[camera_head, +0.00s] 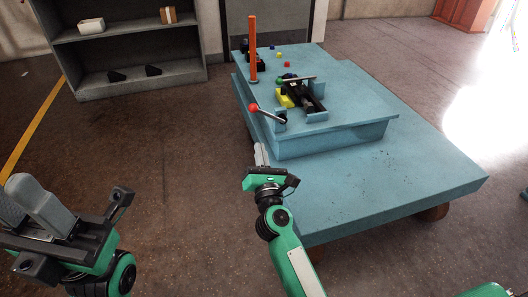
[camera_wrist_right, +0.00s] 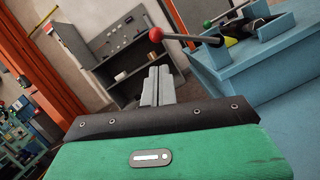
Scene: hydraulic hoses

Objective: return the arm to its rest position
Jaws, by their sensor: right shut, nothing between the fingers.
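My right gripper (camera_head: 261,154) is in front of the blue bench's near left side, its grey fingers pointing away from me. In the right wrist view its two fingers (camera_wrist_right: 158,86) are together with nothing between them. It is apart from the red-knobbed lever (camera_head: 268,113), which stands just beyond and above it and also shows in the right wrist view (camera_wrist_right: 185,36). My left gripper (camera_head: 30,205) is at the lower left, over bare floor, with its grey fingers close together; whether they touch is not clear.
The blue bench (camera_head: 390,185) carries a raised block with an orange post (camera_head: 253,50), a green-knobbed lever (camera_head: 297,79) and small coloured pieces. A grey shelf (camera_head: 130,78) stands at the back left. The floor between shelf and bench is clear.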

